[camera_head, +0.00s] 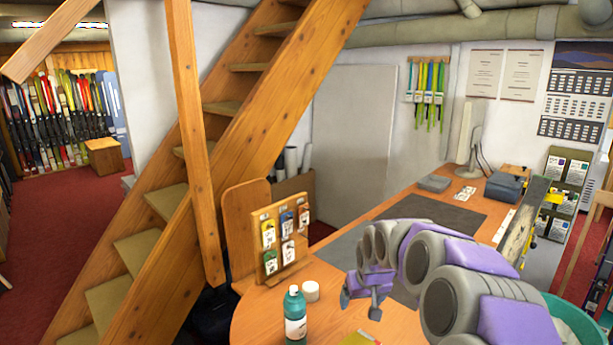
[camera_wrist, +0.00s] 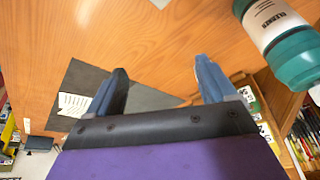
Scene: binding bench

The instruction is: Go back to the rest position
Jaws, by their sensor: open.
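My gripper (camera_wrist: 161,74) is open in the wrist view, its two blue-grey fingers spread apart with nothing between them. In the head view my purple and grey arm reaches in from the lower right over the wooden bench (camera_head: 262,318). Its end hangs above the bench, right of a green bottle with a white label (camera_head: 295,318). The bottle stands upright; it also shows at the top right of the wrist view (camera_wrist: 285,45), apart from the fingers. The fingertips are hard to make out in the head view.
A white round pot (camera_head: 311,291) stands behind the bottle. A wooden card rack (camera_head: 282,245) stands at the bench's left edge. Dark mats (camera_head: 430,210) lie on the bench, partly behind my arm. A teal bin (camera_head: 575,325) is at the lower right. A wooden staircase (camera_head: 240,115) rises at left.

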